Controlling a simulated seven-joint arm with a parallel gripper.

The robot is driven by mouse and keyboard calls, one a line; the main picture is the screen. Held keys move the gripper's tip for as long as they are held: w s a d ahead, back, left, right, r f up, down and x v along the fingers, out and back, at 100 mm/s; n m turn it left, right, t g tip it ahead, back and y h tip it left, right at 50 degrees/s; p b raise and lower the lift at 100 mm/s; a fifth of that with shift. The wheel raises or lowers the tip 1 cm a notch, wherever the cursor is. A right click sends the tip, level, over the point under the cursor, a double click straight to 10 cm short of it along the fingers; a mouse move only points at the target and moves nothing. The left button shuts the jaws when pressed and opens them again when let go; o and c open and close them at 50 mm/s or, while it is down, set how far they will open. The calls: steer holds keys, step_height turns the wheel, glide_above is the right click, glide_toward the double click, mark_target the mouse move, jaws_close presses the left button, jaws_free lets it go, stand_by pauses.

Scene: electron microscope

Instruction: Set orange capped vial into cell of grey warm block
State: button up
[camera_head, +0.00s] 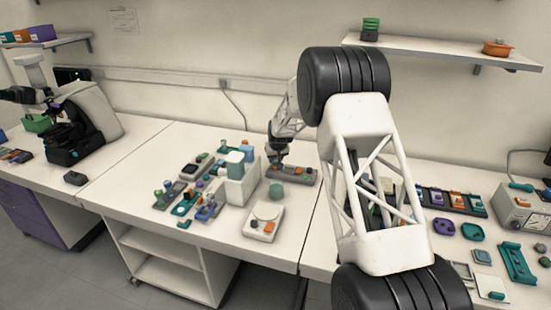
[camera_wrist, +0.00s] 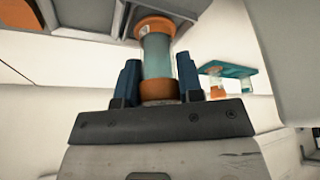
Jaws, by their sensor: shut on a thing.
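In the wrist view, my gripper (camera_wrist: 158,82) has its two blue fingers on either side of the orange capped vial (camera_wrist: 157,55). The vial has a clear teal body with an orange part at each end, and it stands out between the fingers. A grey piece with recesses (camera_wrist: 185,8) crosses the top of that view behind the vial's far end; it may be the grey warm block. The vial cannot be made out there.
A white dispenser-like device (camera_head: 240,187) and a white round-topped device (camera_head: 263,222) stand left of and in front of my gripper. Small racks and coloured parts (camera_head: 190,190) crowd the left. A teal holder (camera_wrist: 232,72) with orange-ended items shows in the wrist view.

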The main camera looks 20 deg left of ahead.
stand_by(0.8)
steer(key=o, duration=1.4)
steer(key=shift+r, duration=0.15)
steer(key=shift+r, duration=3.6)
steer(key=shift+d+r, duration=0.1)
